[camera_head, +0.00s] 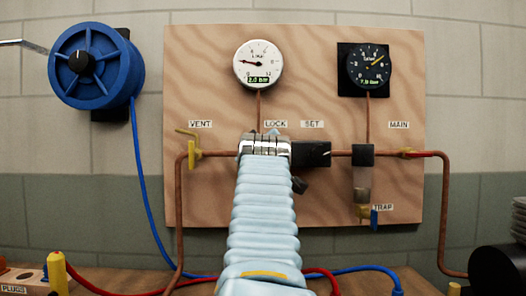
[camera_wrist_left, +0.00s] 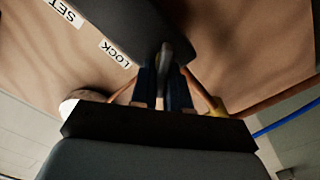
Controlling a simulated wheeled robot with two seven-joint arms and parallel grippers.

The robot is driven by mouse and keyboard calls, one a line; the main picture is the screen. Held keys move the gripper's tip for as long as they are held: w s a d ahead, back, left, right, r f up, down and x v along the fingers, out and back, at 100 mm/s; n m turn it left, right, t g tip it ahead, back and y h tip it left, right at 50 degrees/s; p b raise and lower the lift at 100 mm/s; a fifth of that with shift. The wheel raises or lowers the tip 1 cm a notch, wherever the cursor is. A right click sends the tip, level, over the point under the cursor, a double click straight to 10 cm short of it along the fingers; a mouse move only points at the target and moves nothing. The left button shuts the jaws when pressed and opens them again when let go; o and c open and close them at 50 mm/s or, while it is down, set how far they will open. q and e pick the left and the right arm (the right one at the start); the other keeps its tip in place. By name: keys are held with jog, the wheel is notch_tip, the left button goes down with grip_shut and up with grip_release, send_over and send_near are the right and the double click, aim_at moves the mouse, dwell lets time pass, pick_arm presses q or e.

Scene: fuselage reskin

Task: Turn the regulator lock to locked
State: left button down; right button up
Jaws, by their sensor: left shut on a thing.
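The regulator is a dark body with a black knob (camera_head: 313,154) under the SET label, on the wooden panel. My left arm reaches up the middle, and its gripper end covers the spot below the LOCK label (camera_head: 275,124). In the left wrist view, my left gripper (camera_wrist_left: 165,80) is shut, its two dark blue fingers on a small grey lever (camera_wrist_left: 165,55), the regulator lock, beside the dark regulator body (camera_wrist_left: 130,25). The LOCK label also shows there. The lever is mostly hidden, so its position cannot be read. My right gripper is not in view.
A white gauge (camera_head: 258,64) and a black gauge (camera_head: 369,67) sit above copper pipes. A blue hose reel (camera_head: 62,67) hangs left.

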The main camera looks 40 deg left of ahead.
pick_arm(q)
jog(key=n, duration=0.5)
jog(key=shift+s+a+f+n, duration=0.15)
jog(key=shift+f+n, duration=0.15)
jog(key=n, duration=0.4)
jog(key=shift+f+n, duration=0.3)
jog(key=c, duration=1.2)
grip_release()
jog(key=b+v, duration=0.2)
jog(key=v, duration=1.2)
jog(key=shift+b, duration=0.35)
